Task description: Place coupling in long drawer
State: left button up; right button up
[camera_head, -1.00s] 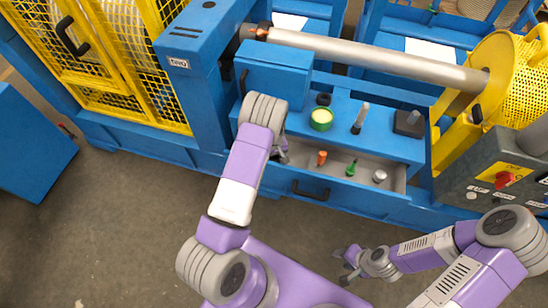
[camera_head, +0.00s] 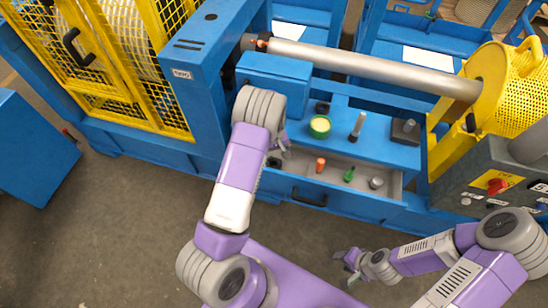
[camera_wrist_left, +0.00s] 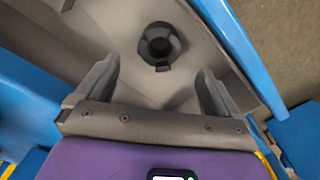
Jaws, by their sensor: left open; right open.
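The long drawer (camera_head: 335,181) is open, a grey tray under the blue bench. In the left wrist view a dark round piece with a hollow centre, apparently the coupling (camera_wrist_left: 160,45), lies on the grey drawer floor (camera_wrist_left: 100,25). My left gripper (camera_wrist_left: 158,70) is open above the drawer, its fingers apart and the dark piece beyond the tips, not gripped. In the head view my left gripper (camera_head: 281,148) is over the drawer's left end, with a small dark shape (camera_head: 273,162) beside it. My right gripper (camera_head: 343,268) is open and empty over the floor.
The drawer also holds an orange-topped piece (camera_head: 320,164), a green piece (camera_head: 349,174) and a grey cylinder (camera_head: 376,183). On the bench are a green-yellow roll (camera_head: 320,127), a dark ring (camera_head: 322,107), an upright grey pin (camera_head: 357,127) and a dark block (camera_head: 405,131).

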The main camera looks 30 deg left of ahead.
pick_arm(q)
jog(key=shift+r+p, duration=0.4)
jog(key=shift+r, duration=1.3)
